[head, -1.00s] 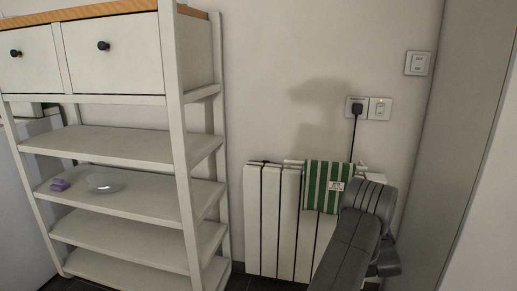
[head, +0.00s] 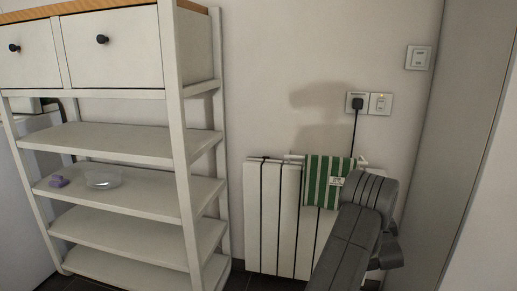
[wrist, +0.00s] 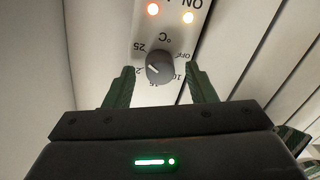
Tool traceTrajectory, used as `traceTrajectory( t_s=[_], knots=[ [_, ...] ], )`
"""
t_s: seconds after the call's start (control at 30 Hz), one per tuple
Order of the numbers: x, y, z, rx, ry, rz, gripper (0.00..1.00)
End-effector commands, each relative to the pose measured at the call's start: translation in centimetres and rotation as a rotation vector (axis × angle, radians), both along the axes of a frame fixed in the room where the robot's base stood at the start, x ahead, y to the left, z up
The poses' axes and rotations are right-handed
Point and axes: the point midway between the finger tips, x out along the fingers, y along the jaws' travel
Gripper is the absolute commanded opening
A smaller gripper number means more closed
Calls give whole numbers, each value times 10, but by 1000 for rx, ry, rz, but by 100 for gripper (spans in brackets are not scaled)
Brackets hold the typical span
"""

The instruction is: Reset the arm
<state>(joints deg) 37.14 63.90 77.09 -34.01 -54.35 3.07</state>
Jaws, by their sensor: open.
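In the wrist view my gripper (wrist: 160,74) is open, with one dark green finger on each side of a round grey dial knob (wrist: 160,66). The knob sits between the fingertips; I cannot tell whether either finger touches it. Temperature marks in °C and an OFF mark surround the knob on a pale panel. In the head view my grey arm stands at lower right in front of a white heater (head: 272,215), and my gripper is hidden there.
A green-striped towel (head: 325,180) hangs on the heater, close to my arm. A plugged socket (head: 357,103) is on the wall. Two lights (wrist: 152,9) glow above the dial.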

Motion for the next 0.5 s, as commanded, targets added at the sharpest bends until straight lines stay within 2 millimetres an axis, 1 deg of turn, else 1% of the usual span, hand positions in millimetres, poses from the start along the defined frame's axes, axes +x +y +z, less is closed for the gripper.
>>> traceTrajectory(
  t_s=[0.2, 0.5],
  knots=[
    [0, 0, -1, -161, 40, -1, 51],
    [0, 0, 0, -271, 66, -1, 51]
  ],
)
